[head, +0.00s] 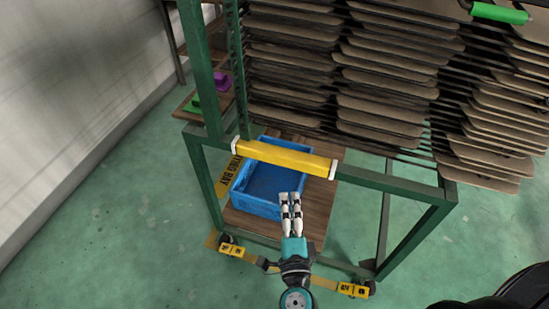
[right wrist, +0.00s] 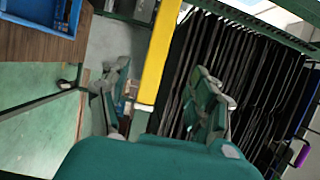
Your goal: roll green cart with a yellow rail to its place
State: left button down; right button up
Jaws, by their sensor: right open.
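The green cart (head: 196,70) is a tall metal frame holding stacks of brown tray panels. Its yellow rail (head: 285,158) with white ends runs across the near side. My right gripper (head: 290,197) is open and empty, just on the near side of the rail in the head view, with its fingers pointing towards the cart. In the right wrist view, the rail (right wrist: 161,50) appears between the spread fingers (right wrist: 160,72) and lies beyond them. I see no contact between gripper and rail. My left gripper is out of view.
A blue crate (head: 270,187) sits on the cart's wooden lower shelf (head: 315,215). Yellow pieces (head: 353,290) show by the cart's near wheels. A shelf with green and purple items (head: 222,82) stands behind left. A pale wall is at left; green floor (head: 130,210) lies clear before it.

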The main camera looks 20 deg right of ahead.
send_near(283, 163)
jog(key=p+x, duration=0.1)
jog(key=x, duration=1)
jog(key=shift+w+d, duration=0.15)
jog(key=shift+w, duration=0.4)
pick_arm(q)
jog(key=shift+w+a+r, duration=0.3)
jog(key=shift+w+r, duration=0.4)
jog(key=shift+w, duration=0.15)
pick_arm(e)
jog(key=shift+c, duration=0.5)
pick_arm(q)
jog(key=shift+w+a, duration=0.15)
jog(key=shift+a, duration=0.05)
pick_arm(e)
grip_shut()
